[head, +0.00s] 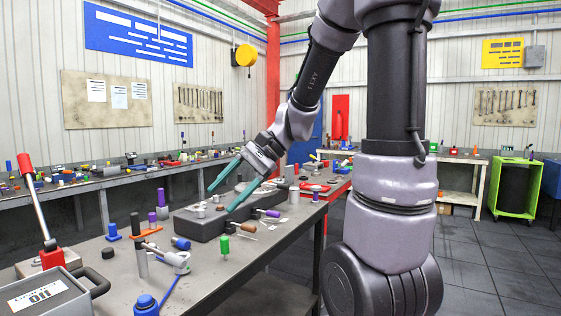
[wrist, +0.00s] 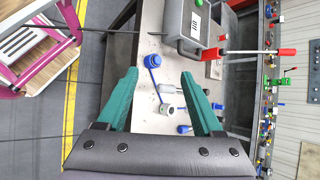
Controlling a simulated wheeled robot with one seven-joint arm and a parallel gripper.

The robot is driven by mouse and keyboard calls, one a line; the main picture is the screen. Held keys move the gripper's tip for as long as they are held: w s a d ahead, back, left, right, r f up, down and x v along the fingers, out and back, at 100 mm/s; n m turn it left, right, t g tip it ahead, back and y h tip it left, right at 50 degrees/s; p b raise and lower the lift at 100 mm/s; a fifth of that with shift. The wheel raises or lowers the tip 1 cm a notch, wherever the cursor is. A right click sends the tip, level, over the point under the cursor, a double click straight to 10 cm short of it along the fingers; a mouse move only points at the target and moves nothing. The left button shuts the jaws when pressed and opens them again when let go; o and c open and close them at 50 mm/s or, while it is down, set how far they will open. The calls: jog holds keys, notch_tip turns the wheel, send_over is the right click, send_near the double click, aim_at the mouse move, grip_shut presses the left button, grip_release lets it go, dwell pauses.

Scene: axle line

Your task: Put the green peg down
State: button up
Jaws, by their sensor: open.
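The green peg (head: 225,246) stands upright on the grey workbench (head: 255,262) near its right edge, in the head view. Its thin lower end appears to meet the bench top. My gripper (head: 219,201) is open, its two teal fingers wide apart and empty. In the head view it shows above the dark block (head: 205,222), higher in the picture than the peg and apart from it. In the wrist view my gripper (wrist: 158,74) has nothing between its fingers close up. I cannot make out the peg in that view.
A blue-capped cylinder (head: 180,242), a purple-handled tool (head: 268,212) and a brown-handled tool (head: 247,227) lie around the dark block. A grey box (head: 48,296) and a red-handled lever (head: 38,200) stand at the lower left. Some bench top around the peg is bare.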

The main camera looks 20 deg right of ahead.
jog(key=s+d+r+n+t+h, duration=0.4)
jog(key=s+d+r+t+h, duration=0.2)
jog(key=d, duration=0.3)
jog(key=shift+s+d+r+t+h, duration=0.35)
jog(key=shift+s+r+h, duration=0.25)
jog(key=shift+s+r, duration=0.25)
jog(key=shift+c, duration=0.3)
